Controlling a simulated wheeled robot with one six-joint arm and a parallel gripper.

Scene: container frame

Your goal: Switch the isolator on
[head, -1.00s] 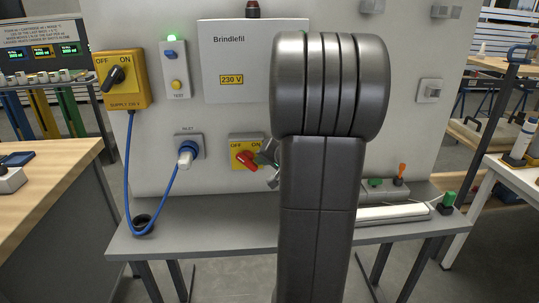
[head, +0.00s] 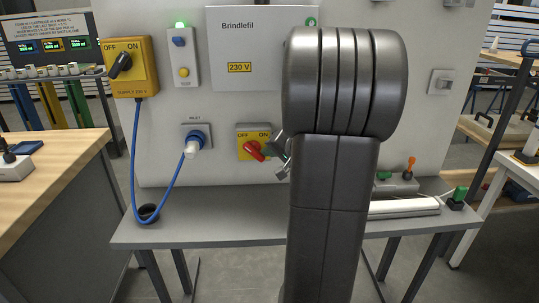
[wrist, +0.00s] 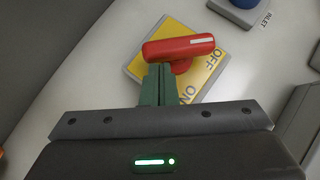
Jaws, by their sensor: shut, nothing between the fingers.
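The isolator is a yellow plate (head: 242,137) marked OFF and ON, with a red handle (head: 254,150), low on the grey panel. The handle runs from upper left to lower right in the head view. In the wrist view the handle (wrist: 178,48) lies across the plate (wrist: 205,77), its white-marked end towards OFF. My gripper (head: 282,157) is at the plate's right side, partly hidden by my arm. In the wrist view its green fingertips (wrist: 160,68) are together and empty, close against the handle's side near its unmarked end. I cannot tell whether they touch it.
A yellow supply switch box (head: 148,66) is at the left, with a blue cable (head: 135,170) running to the inlet plug (head: 192,147). A green lamp (head: 180,25) is lit above TEST. A grey shelf (head: 220,230) juts out below. A wooden bench (head: 60,150) stands left.

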